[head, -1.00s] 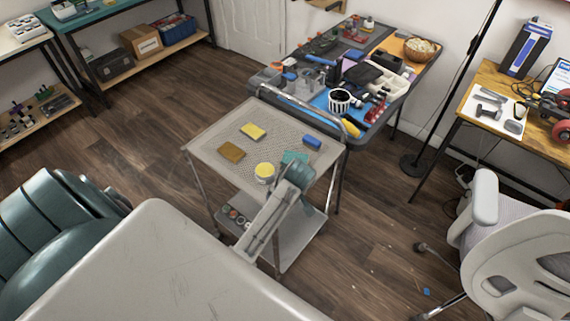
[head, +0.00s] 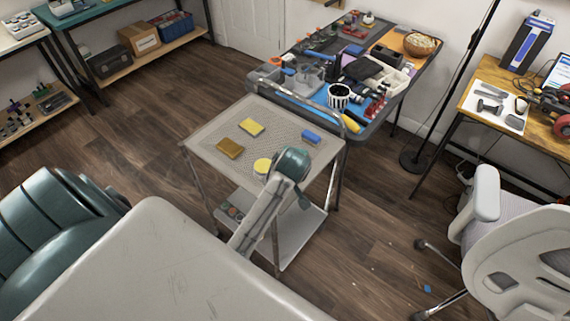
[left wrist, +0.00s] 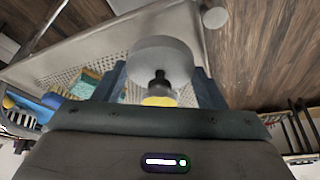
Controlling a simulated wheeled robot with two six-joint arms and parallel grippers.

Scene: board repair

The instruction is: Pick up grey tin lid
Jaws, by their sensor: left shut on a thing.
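The grey tin lid (left wrist: 160,60) is a round disc with a black knob (left wrist: 160,84), seen close up in the left wrist view. My left gripper (left wrist: 161,78) is shut on the lid, with its fingers on either side of the knob. A round patch of yellow (left wrist: 158,101) shows just below the knob. In the head view my left arm reaches over the front right of the cart, and the wrist hides the lid. A round tin with a yellow top (head: 262,166) stands on the cart left of the wrist. My right gripper is not in view.
The perforated cart top (head: 207,139) also bears a yellow sponge (head: 251,127), a brown sponge (head: 230,148) and a blue block (head: 311,136). A cluttered workbench (head: 366,131) stands behind the cart. An office chair (head: 520,240) is at right.

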